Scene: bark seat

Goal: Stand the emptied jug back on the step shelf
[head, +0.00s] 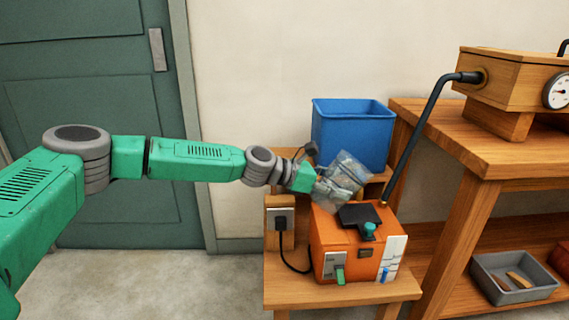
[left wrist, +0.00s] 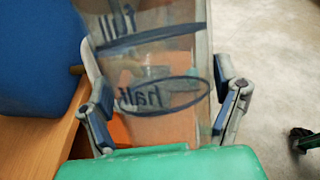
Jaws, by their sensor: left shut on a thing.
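A clear, see-through jug (head: 346,172) is held tilted above the back of the orange machine. In the left wrist view the jug (left wrist: 150,55) shows dark bands and an oval around the word "half", and no liquid is visible in it. My left gripper (head: 308,178) is shut on the jug, with a finger on each side of it in the left wrist view (left wrist: 162,100). The wooden step shelf (head: 285,287) stands below, its upper step partly hidden behind the jug and gripper.
An orange machine (head: 335,236) fills much of the lower step, with a black cable to a socket (head: 281,222). A blue bin (head: 350,135) stands on the upper step. A dark pipe (head: 418,130) runs from a wooden box with a gauge. A grey tray (head: 490,285) sits right.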

